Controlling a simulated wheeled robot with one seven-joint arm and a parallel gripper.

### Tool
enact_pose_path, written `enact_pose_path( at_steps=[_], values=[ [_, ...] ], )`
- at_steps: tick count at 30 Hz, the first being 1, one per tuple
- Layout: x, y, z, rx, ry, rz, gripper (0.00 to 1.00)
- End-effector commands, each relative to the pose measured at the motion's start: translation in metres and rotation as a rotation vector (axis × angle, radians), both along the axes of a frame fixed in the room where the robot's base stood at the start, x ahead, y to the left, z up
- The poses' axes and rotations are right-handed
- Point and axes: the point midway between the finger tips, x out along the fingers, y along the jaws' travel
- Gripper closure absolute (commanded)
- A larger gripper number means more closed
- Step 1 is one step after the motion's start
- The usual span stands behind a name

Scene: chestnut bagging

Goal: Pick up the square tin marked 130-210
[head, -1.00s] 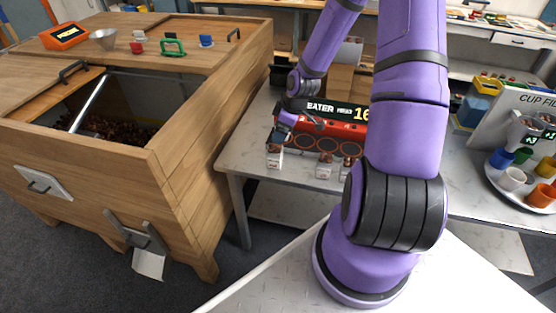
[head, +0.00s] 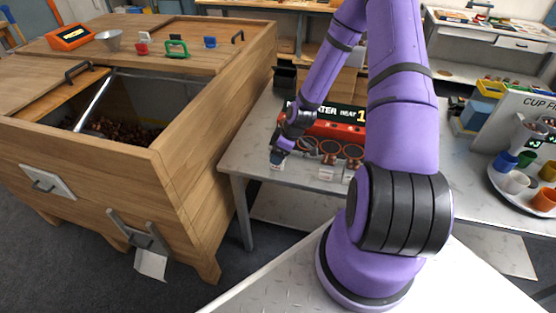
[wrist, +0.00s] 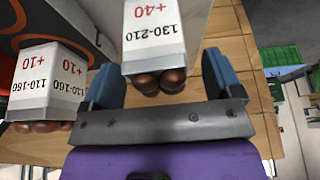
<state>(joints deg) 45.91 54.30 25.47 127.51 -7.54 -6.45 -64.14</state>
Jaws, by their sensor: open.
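The square tin marked 130-210 (wrist: 155,38) is white with a red +40, and brown chestnuts show at its open end. In the wrist view it lies ahead of my gripper (wrist: 163,82), between the lines of the two blue fingers. The fingers are apart, and I see no clear contact with the tin. In the head view my gripper (head: 280,154) is at the front left of the heater table, over a small white tin (head: 277,167) that it mostly hides.
Another white tin marked 110-160 (wrist: 48,80) with +10 stands close on the left in the wrist view. The red heater (head: 335,130) is behind the tins. A large wooden bin (head: 180,150) stands to the left of the table (head: 245,165).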

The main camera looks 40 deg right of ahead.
Motion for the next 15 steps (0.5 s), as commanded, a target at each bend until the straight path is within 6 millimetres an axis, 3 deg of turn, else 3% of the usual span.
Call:
enact_pose_path(
  at_steps=[6, 15],
  values=[
    [0.008, 0.006, -0.026, 0.001, 0.001, 0.001, 0.15],
    [0.01, 0.007, -0.032, 0.0, 0.0, 0.0, 0.15]
  ],
)
